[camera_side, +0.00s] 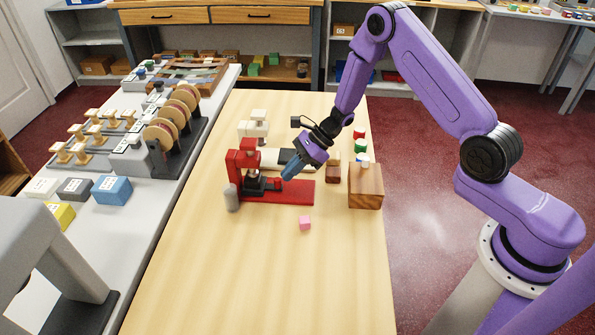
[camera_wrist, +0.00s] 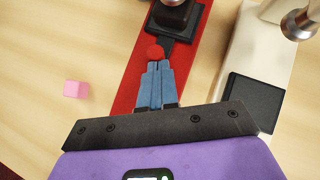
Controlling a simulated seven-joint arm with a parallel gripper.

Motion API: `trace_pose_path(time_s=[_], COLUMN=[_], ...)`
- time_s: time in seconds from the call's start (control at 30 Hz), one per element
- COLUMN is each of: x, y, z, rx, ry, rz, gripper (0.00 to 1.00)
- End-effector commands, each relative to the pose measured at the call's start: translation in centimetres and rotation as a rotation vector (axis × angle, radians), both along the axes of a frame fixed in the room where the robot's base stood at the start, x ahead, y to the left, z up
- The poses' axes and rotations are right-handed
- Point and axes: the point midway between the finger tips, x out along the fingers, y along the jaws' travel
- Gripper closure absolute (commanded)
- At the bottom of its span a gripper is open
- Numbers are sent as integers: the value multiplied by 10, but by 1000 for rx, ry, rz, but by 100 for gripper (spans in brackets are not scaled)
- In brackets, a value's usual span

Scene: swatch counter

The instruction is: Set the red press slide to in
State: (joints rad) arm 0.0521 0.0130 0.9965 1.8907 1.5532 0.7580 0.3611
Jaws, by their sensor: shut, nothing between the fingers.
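The red press (camera_side: 240,163) stands on the wooden table with its long red base (camera_side: 300,192) reaching to the right. My gripper (camera_side: 285,177) has blue fingers, shut and empty, right at the knob. In the wrist view the fingertips (camera_wrist: 158,64) are touching or almost touching the knob; I cannot tell which.
A white press (camera_side: 254,126) stands just behind the red one. A pink cube (camera_side: 305,223) lies in front of the base. A wooden block (camera_side: 366,186) is to the right. The front table is clear.

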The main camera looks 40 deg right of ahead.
Motion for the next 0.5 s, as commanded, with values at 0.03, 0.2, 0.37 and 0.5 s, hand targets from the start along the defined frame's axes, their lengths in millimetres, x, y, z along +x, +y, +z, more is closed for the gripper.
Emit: trace_pose_path(time_s=[0.03, 0.2, 0.37, 0.5], x=[-2, -10, -18, -24], y=[-10, -43, -67, -85], z=[0, 6, 31, 49], rx=[0, -4, -5, -6], ry=[2, -2, -1, -1], rz=[-8, -16, -16, -16], gripper=[100, 100, 100, 100])
